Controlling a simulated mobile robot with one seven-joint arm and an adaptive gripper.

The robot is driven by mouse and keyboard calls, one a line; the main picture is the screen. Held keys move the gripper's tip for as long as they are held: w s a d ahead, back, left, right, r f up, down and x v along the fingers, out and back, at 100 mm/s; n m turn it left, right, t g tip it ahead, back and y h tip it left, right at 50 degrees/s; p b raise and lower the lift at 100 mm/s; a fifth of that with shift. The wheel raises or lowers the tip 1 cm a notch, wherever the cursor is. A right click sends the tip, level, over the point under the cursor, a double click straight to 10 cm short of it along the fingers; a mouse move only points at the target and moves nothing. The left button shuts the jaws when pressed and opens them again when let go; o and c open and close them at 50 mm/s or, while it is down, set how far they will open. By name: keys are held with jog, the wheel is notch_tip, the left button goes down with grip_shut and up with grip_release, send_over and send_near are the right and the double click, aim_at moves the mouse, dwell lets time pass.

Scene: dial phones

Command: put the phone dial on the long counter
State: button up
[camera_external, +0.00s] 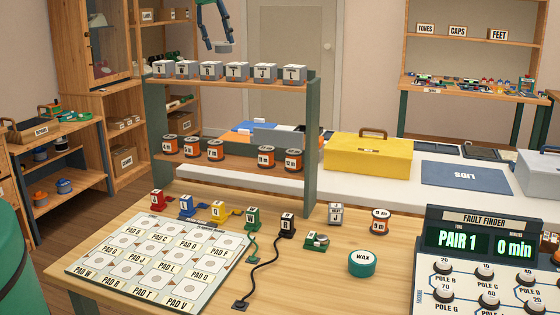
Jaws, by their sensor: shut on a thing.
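My gripper (219,43) is at the top of the view, pointing down above the two-tier rack, in front of the door. Its fingers are shut on a small greyish thing at the tips. The thing is too small and too covered to tell if it is the phone dial. No other phone dial can be made out for certain. The long white counter (400,184) runs behind the wooden bench, to the right of my gripper.
The rack (311,130) holds lettered grey blocks and orange-banded cans. A yellow toolbox (367,154) and blue LIDS mat (466,176) occupy the counter. The bench holds a pad board (160,262), small coloured blocks, a green wax tin (362,263) and a fault finder (480,255).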

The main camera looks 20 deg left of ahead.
jog(key=shift+w+f+m+g+p, duration=0.15)
jog(key=shift+w+f+m+p, duration=0.2)
jog(key=shift+w+m+p, duration=0.15)
jog(key=shift+w+f+m+g+p, duration=0.15)
jog(key=shift+w+f+m+p, duration=0.2)
jog(key=shift+w+m, duration=0.25)
notch_tip(320, 180, down, 27)
jog(key=shift+f, duration=0.2)
jog(key=shift+f, duration=0.1)
jog(key=shift+f, duration=3)
jog(key=shift+f+p, duration=0.45)
jog(key=shift+f, duration=1.4)
jog(key=shift+f, duration=0.15)
jog(key=o, duration=1.4)
